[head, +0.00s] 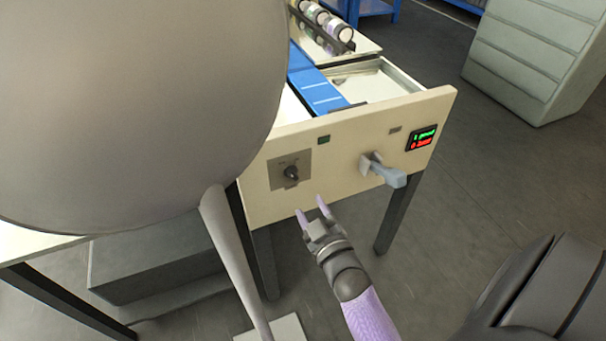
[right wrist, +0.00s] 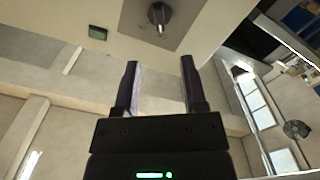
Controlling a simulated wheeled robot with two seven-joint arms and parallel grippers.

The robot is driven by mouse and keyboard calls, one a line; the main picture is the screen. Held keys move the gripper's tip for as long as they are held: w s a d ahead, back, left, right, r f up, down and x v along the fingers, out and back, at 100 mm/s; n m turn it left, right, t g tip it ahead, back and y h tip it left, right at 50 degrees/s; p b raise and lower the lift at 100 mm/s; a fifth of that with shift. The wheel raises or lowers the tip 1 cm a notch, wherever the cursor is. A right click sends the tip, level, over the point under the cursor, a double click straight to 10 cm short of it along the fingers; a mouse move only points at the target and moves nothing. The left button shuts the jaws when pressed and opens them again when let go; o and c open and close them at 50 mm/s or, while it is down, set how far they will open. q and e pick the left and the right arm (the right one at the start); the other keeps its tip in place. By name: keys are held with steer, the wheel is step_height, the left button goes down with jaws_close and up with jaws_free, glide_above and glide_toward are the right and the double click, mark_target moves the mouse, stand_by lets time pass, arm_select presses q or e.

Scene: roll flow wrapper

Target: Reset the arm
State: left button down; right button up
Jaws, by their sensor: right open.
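My right gripper (head: 311,213) is open and empty, in front of the cream panel of the machine and below its rotary knob. Its two fingers show apart in the right wrist view (right wrist: 160,80), with nothing between them. The dark rotary knob (head: 291,173) sits on a grey square plate; it also shows at the top of the right wrist view (right wrist: 160,15). The grey lever handle (head: 389,175) sticks out of the panel to the right of the gripper, apart from it. My left gripper is not in view.
A large grey rounded body (head: 140,100) hides the left. Open floor (head: 470,180) lies to the right.

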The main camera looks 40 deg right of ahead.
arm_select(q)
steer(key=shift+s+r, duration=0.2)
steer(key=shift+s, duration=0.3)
arm_select(e)
steer(key=shift+s+a+f, duration=0.1)
steer(key=shift+s, duration=0.35)
